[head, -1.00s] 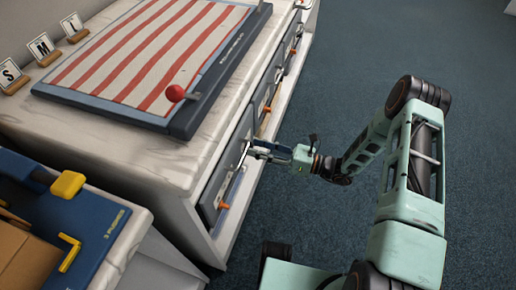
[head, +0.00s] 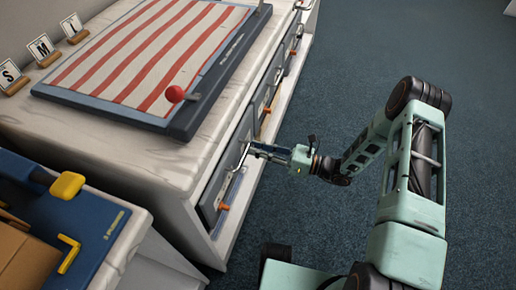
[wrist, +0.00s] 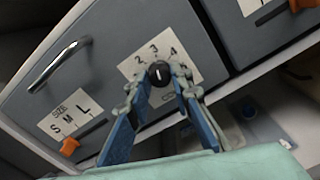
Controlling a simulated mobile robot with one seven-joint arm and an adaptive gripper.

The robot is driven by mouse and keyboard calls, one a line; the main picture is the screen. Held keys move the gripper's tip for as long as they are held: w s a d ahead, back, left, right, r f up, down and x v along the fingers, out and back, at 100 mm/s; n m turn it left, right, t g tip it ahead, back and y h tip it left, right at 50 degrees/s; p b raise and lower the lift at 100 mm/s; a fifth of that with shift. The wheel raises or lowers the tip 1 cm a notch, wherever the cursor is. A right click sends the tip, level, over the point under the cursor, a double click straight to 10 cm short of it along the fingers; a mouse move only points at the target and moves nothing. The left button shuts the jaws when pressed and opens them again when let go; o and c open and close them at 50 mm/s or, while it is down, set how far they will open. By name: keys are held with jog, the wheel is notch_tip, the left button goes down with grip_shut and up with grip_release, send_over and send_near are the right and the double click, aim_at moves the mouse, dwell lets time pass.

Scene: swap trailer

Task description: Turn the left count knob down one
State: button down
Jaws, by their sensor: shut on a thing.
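The count knob (wrist: 158,72) is a small black round knob with a white line, on a white plate (wrist: 190,63) marked 2, 3 and 4 on the grey drawer front. Its white line stands nearly upright in the wrist view, pointing roughly toward the 3. My gripper (wrist: 159,82) is shut on the knob, one blue-backed finger on each side. In the head view my gripper (head: 262,149) reaches the nearer drawer front from the right; the knob itself is hidden there.
The same drawer front has a metal handle (wrist: 60,65) and an orange size slider (wrist: 69,147) beside S, M, L. Another drawer front adjoins at right. A striped press board (head: 150,50) with a red ball (head: 175,94) lies on the counter. Open floor (head: 400,40) lies right.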

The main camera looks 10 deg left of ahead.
jog(key=shift+n+b, duration=0.55)
jog(key=shift+n, duration=3.65)
jog(key=c, duration=1.7)
grip_release()
jog(key=shift+d, duration=0.15)
jog(key=d, duration=0.7)
jog(key=s+d, duration=0.1)
jog(key=d, duration=0.3)
jog(key=shift+d, duration=0.35)
